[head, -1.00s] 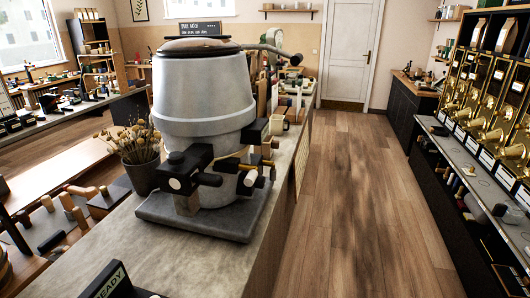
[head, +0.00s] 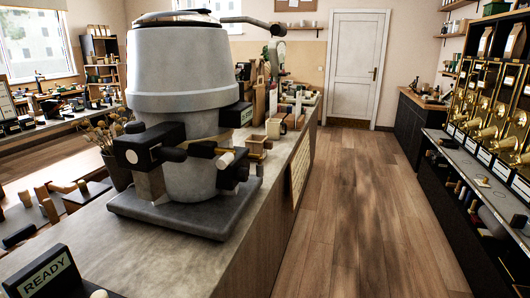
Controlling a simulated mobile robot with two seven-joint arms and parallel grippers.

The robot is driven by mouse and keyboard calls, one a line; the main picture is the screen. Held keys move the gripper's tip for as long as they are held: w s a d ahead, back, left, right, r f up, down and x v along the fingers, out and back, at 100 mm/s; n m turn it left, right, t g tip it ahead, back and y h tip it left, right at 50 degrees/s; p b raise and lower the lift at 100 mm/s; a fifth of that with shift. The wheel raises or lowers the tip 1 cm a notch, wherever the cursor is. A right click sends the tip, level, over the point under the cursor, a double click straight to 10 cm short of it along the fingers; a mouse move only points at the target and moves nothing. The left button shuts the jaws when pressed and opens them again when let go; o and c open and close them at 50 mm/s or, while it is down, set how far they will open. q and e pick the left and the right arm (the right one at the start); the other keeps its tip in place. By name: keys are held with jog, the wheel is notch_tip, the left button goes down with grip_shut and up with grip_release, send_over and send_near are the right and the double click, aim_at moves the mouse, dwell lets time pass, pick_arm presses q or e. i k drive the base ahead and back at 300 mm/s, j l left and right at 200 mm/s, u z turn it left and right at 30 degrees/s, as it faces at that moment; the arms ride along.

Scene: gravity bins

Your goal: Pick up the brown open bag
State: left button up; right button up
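I cannot pick out a brown open bag for certain. Two brown bags, one at the front (head: 516,40) and one farther back (head: 486,42), stand on top of the brass-fronted bins at the right edge. Whether either is open at the top is too small to tell. A small tan container (head: 273,128) stands on the counter behind the grey machine; I cannot tell if it is a bag. Neither of my grippers shows in the head view.
The large grey machine (head: 185,75) with black handles stands on the long counter (head: 85,230) at left, a READY sign (head: 42,277) in front. Gravity bins (head: 485,105) line the right shelf (head: 465,160). The wooden floor (head: 345,200) between is clear up to the white door (head: 356,68).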

aim_at(257, 144)
jog(key=i+l+u, duration=0.1)
jog(key=i+l, duration=0.15)
jog(key=i+l+u, duration=0.1)
jog(key=l, duration=0.25)
jog(key=i+l+u, duration=0.15)
jog(key=i+l, duration=0.15)
jog(key=i+l+u, duration=0.1)
jog(key=l, duration=0.25)
jog(key=i+l+u, duration=0.1)
jog(key=i+l, duration=0.15)
jog(key=l, duration=0.15)
